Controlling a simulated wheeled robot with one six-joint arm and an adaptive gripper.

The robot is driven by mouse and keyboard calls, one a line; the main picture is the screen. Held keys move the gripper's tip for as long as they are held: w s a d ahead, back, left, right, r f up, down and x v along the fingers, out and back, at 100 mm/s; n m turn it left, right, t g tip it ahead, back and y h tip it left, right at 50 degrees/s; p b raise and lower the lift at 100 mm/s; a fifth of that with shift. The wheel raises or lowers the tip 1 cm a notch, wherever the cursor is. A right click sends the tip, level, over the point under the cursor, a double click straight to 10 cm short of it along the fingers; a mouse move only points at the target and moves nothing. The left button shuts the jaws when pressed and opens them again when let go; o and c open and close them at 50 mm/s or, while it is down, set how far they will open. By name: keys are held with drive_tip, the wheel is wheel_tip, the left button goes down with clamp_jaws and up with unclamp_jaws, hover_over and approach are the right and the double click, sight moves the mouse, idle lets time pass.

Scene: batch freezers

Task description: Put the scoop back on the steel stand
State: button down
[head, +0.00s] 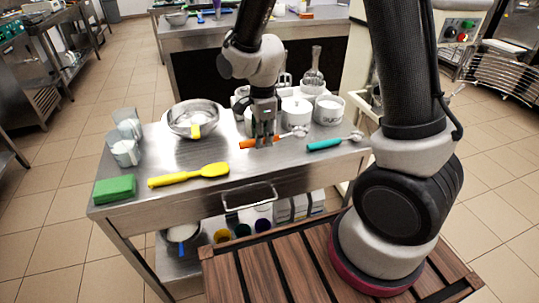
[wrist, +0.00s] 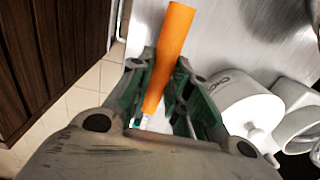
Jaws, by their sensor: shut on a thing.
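My gripper (head: 264,143) points down at the front middle of the steel table, shut on the orange handle (head: 247,143) of a scoop. The scoop's pale head (head: 299,131) extends to the right of my fingers. In the wrist view the orange handle (wrist: 172,45) runs between my fingers (wrist: 158,100), and the scoop's head is mostly hidden. Whether the scoop touches the tabletop is hard to tell. A second scoop with a teal handle (head: 324,144) lies to the right on the table. I cannot clearly make out the steel stand.
White canisters (head: 328,110) stand just behind and right of my gripper. A metal bowl (head: 195,120), clear cups (head: 124,152), a yellow spatula (head: 189,175) and a green sponge (head: 115,188) are on the left. The table's front middle is partly clear.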

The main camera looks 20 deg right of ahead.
sight(262, 161)
drive_tip(key=shift+f, duration=3.05)
drive_tip(key=c, duration=1.3)
unclamp_jaws()
drive_tip(key=shift+f, duration=0.15)
wheel_tip(262, 161, up, 12)
drive_tip(key=shift+s+d+r, duration=0.1)
drive_tip(key=shift+s+r, duration=0.05)
drive_tip(key=shift+r, duration=0.1)
drive_tip(key=s+d+r+n+t, duration=0.2)
drive_tip(key=s+d+r+n, duration=0.45)
drive_tip(key=d+r, duration=0.3)
drive_tip(key=shift+s+d+r+n+t, duration=0.3)
drive_tip(key=shift+s+d+r+n, duration=0.95)
drive_tip(key=shift+s+n, duration=0.75)
drive_tip(key=shift+s+d+r+n+t, duration=0.3)
drive_tip(key=shift+s+d+r+n, duration=0.95)
drive_tip(key=shift+s+n, duration=0.7)
drive_tip(key=shift+s+d+r+n+t, duration=0.3)
drive_tip(key=shift+s+d+r+n, duration=0.65)
drive_tip(key=shift+s+d+n, duration=0.8)
